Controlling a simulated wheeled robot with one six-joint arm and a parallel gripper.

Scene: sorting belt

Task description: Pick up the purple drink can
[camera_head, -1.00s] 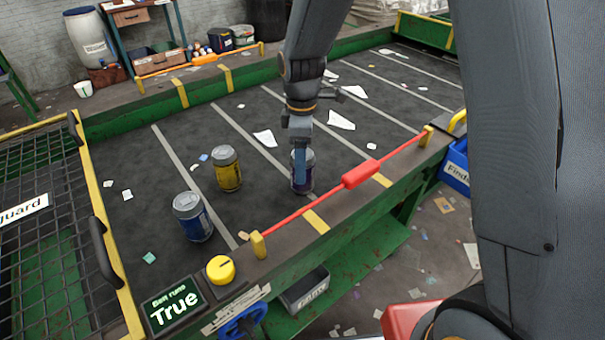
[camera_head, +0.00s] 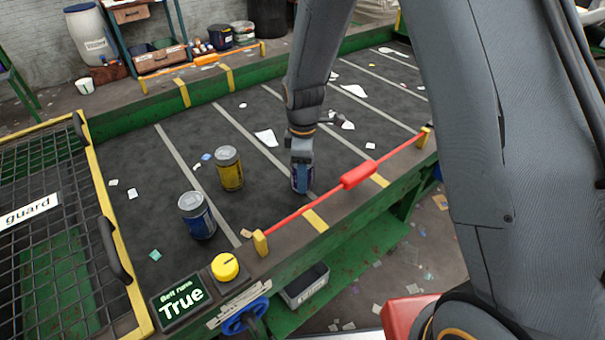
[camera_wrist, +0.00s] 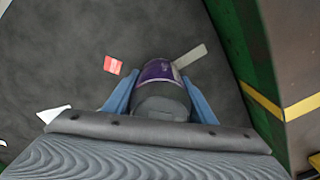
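The purple drink can (camera_head: 302,184) stands upright on the dark belt, close behind the red bar. In the wrist view the can (camera_wrist: 158,72) shows a purple band and a grey top, with its near part hidden by my gripper's body. My gripper (camera_head: 302,168) is down over the can from above. In the wrist view my gripper (camera_wrist: 160,84) has one blue finger on each side of the can. The fingers lie very close to its sides; I cannot tell whether they press on it.
A yellow can (camera_head: 229,172) and a blue can (camera_head: 197,218) stand to the left on the belt. A red bar (camera_head: 345,184) runs along the near edge. A mesh guard (camera_head: 50,240) is at left. White scraps (camera_head: 265,137) lie about. A panel (camera_head: 178,298) reads "Belt runs True".

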